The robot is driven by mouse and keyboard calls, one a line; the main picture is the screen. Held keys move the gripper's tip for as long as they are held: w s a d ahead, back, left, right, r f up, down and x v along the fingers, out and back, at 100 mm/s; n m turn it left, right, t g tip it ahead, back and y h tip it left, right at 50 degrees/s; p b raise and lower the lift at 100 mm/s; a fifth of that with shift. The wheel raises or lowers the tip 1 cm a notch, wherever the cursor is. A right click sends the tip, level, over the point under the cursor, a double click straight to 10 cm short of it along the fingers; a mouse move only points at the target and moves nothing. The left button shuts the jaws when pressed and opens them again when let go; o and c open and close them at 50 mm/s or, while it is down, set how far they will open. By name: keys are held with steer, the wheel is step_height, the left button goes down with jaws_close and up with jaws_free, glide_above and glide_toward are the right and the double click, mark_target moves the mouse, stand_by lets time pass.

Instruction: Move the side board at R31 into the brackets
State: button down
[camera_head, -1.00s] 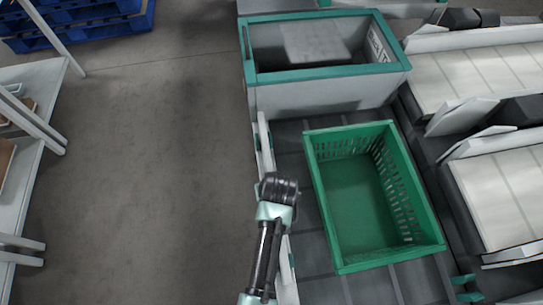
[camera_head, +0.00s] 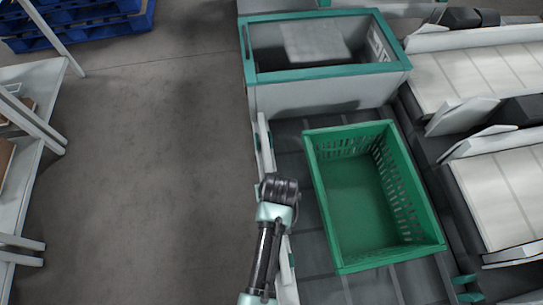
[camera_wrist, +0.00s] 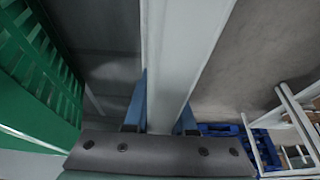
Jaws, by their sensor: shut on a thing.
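The side board (camera_head: 264,145) is a long, pale, narrow board standing along the left edge of the dark conveyor bed. In the wrist view the side board (camera_wrist: 185,45) runs away from me between my blue fingers. My gripper (camera_wrist: 160,118) is shut on it, with one finger on each side. In the head view my wrist (camera_head: 279,189) is over the board's middle and hides the grip. Small teal parts show along the board's side, but I cannot tell whether they are the brackets or whether the board sits in them.
A green crate (camera_head: 308,170) stands on the conveyor bed (camera_head: 318,290) just right of my arm. A grey bin with a teal rim (camera_head: 320,95) is beyond it. White belts (camera_head: 490,75) lie to the right. Open floor (camera_head: 150,170) is to the left, with a white rack at the far left.

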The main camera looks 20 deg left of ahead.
steer(key=c, duration=0.7)
jaws_free()
steer(key=shift+f, duration=0.1)
steer(key=c, duration=0.3)
step_height(320, 180, up, 8)
steer(key=p, duration=0.8)
